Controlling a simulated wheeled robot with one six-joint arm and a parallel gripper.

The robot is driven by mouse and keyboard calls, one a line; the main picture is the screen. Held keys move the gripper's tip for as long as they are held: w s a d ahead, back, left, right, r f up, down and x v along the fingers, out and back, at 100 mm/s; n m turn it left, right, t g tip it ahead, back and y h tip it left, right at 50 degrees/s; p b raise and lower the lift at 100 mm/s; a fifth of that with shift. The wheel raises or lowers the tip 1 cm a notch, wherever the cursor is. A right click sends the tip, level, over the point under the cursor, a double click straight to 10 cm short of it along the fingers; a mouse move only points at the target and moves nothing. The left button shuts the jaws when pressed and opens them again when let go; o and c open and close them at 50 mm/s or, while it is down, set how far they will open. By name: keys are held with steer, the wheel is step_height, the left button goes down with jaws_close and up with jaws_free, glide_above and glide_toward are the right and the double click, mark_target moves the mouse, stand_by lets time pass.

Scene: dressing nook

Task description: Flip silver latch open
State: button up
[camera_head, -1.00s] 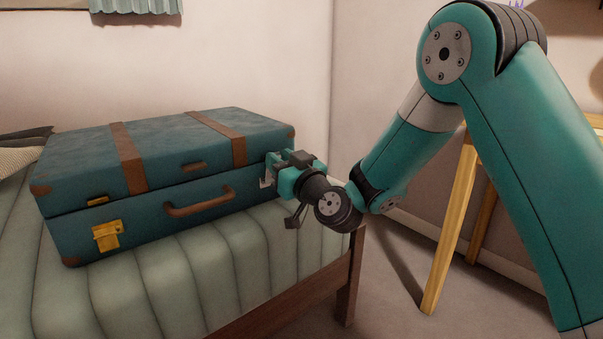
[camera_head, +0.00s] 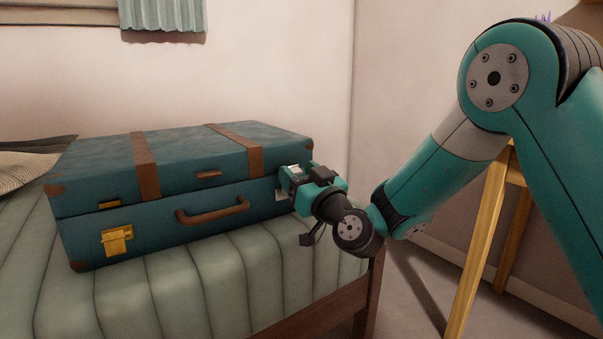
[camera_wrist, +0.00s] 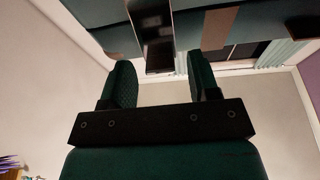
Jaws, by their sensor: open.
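A blue suitcase (camera_head: 150,205) with brown straps lies closed on the bed. The silver latch (camera_head: 281,195) is on its front near the right end, and my gripper hides most of it. In the wrist view a dark, shiny metal plate, apparently this latch (camera_wrist: 155,30), hangs between and just beyond my fingertips. My gripper (camera_head: 290,182) is at the suitcase's front right; it also shows in the wrist view (camera_wrist: 163,78), with its two fingers apart and nothing clearly gripped. I cannot tell whether a finger touches the latch. A gold latch (camera_head: 117,240) at the left hangs below its catch.
A brown handle (camera_head: 212,212) sticks out from the suitcase front, left of my gripper. The ribbed green bed (camera_head: 240,265) has a wooden frame (camera_head: 345,308) below my wrist. A yellow wooden leg (camera_head: 478,250) stands behind my arm. Floor beside the bed is open.

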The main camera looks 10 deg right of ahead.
steer(key=b+v, duration=1.4)
steer(key=v, duration=0.3)
steer(key=shift+s+r, duration=0.15)
steer(key=shift+r, duration=0.1)
